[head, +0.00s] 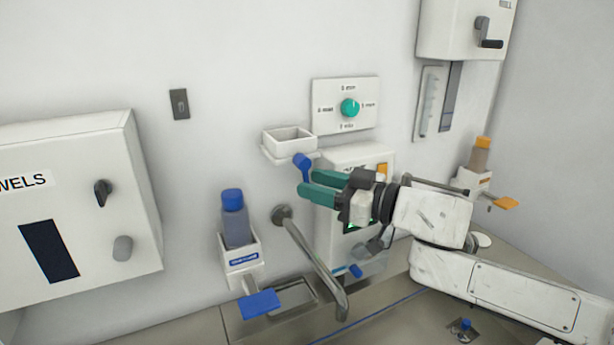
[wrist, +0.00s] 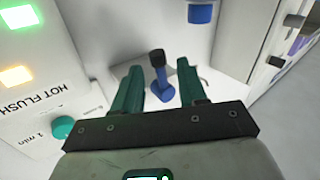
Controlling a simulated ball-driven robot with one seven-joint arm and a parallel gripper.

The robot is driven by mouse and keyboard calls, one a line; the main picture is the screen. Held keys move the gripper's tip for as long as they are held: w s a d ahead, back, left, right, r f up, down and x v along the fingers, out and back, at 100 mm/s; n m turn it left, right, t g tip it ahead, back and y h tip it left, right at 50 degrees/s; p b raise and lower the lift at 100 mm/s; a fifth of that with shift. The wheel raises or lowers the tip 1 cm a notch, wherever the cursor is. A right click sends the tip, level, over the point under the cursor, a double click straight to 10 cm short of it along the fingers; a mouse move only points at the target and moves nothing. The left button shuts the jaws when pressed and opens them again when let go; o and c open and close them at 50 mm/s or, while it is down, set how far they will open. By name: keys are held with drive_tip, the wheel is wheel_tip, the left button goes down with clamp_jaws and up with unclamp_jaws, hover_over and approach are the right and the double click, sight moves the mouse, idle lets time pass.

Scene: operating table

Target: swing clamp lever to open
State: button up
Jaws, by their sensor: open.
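A blue lever (wrist: 162,88) with a dark knob at its end shows in the wrist view, against a white surface. It appears between the two green fingertips of my gripper (wrist: 158,68), with a gap on each side; I see no contact. In the head view my gripper (head: 309,184) is open, with its green fingers pointing left in front of a white wall unit. A blue lever-like part (head: 302,161) shows just beyond the fingertips, below a small white tray; its lower end is partly hidden by the fingers. I cannot tell whether the lever's clamp is open or closed.
The white unit (wrist: 35,45) marked HOT FLUSH is close on the left in the wrist view. In the head view a metal spout (head: 315,262) and a blue-capped bottle (head: 235,220) stand left of my gripper. A white tray (head: 289,143) juts from the wall above.

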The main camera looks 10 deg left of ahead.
drive_tip(key=shift+x, duration=1.3)
clamp_jaws()
